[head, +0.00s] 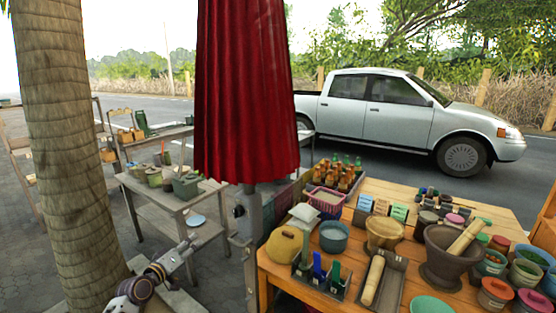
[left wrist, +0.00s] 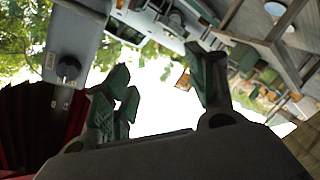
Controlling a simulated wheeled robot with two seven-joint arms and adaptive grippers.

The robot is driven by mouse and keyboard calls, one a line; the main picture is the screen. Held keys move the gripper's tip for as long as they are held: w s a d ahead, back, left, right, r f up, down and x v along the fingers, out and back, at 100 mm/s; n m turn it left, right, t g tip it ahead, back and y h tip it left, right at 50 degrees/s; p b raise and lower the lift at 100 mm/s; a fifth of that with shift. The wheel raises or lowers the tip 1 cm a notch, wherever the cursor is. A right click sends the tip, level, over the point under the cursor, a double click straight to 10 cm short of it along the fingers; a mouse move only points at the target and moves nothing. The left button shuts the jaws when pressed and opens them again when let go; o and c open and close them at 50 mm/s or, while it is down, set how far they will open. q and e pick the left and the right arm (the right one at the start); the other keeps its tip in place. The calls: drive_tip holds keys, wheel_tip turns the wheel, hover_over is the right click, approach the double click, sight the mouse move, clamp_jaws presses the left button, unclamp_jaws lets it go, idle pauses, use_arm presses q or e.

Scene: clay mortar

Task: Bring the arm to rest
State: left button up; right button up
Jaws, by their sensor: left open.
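My left arm comes in at the bottom left of the head view, low beside the tree trunk. Its gripper (head: 187,246) points up and to the right, in front of the grey side table. The gripper is open and holds nothing. My right gripper is in neither view.
A wooden table (head: 403,293) at right holds a clay mortar (head: 440,262), bowls, jars and bottles. A closed red umbrella (head: 243,95) stands between it and my left arm. A tree trunk (head: 62,140) and a grey side table (head: 150,190) are near the arm.

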use_arm(q)
drive_tip(key=s+a+f+m+g+y, duration=0.15)
drive_tip(key=a+f, duration=0.35)
drive_tip(key=f, duration=0.6)
drive_tip(key=s+a+f+m+g+y, duration=0.1)
drive_tip(key=a+f+m+y, duration=0.2)
drive_tip(key=f, duration=0.8)
drive_tip(key=s+a+f+m+g+y, duration=0.1)
drive_tip(key=s+f+g, duration=0.1)
drive_tip(key=s+f, duration=0.75)
drive_tip(key=s+a+f+m+g+y, duration=0.1)
drive_tip(key=s+a+f+m+g, duration=0.15)
drive_tip(key=s+f, duration=0.7)
drive_tip(key=s+d+f+g, duration=0.2)
drive_tip(key=s+d+f, duration=0.1)
drive_tip(key=s+f, duration=0.6)
drive_tip(key=s+d+f+g, duration=0.2)
drive_tip(key=s+d+f, duration=0.1)
drive_tip(key=s+f, duration=0.7)
drive_tip(key=s+d+f+g+h, duration=0.1)
drive_tip(key=s+d, duration=0.4)
drive_tip(key=s, duration=0.6)
drive_tip(key=s+d+f+g, duration=0.2)
drive_tip(key=s+d+f, duration=0.2)
drive_tip(key=s, duration=0.8)
drive_tip(key=shift+s+d+h, duration=0.15)
drive_tip(key=shift+d+h, duration=0.2)
drive_tip(key=shift+d, duration=0.4)
